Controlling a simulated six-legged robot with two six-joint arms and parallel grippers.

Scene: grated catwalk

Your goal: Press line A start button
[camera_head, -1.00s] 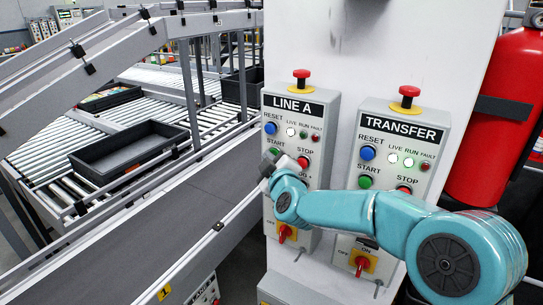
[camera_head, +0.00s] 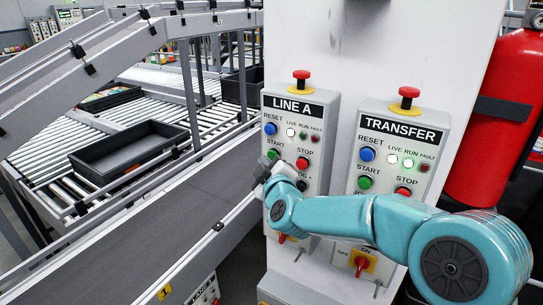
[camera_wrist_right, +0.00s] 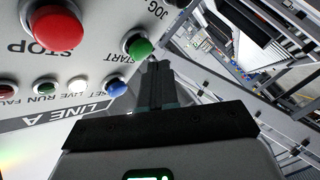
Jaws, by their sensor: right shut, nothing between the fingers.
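The LINE A panel (camera_head: 328,110) is on the grey column and has a blue RESET button (camera_head: 270,129), a red STOP button (camera_head: 302,163) and a green START button (camera_head: 273,154). My right gripper (camera_head: 262,168) is shut and empty at the panel's left edge, just below START. In the right wrist view, the green START button (camera_wrist_right: 138,46) stands just beside my shut fingertips (camera_wrist_right: 155,66). I cannot tell whether they touch it. The white LIVE lamp (camera_head: 290,132) is lit and the RUN lamp (camera_head: 303,134) looks dark. My left gripper is out of view.
The TRANSFER panel (camera_head: 402,140) stands close on the right, with its own buttons. A red emergency button (camera_head: 301,75) tops the LINE A panel. A conveyor (camera_head: 140,215) runs close along the left. A fire extinguisher (camera_head: 490,140) hangs at the far right.

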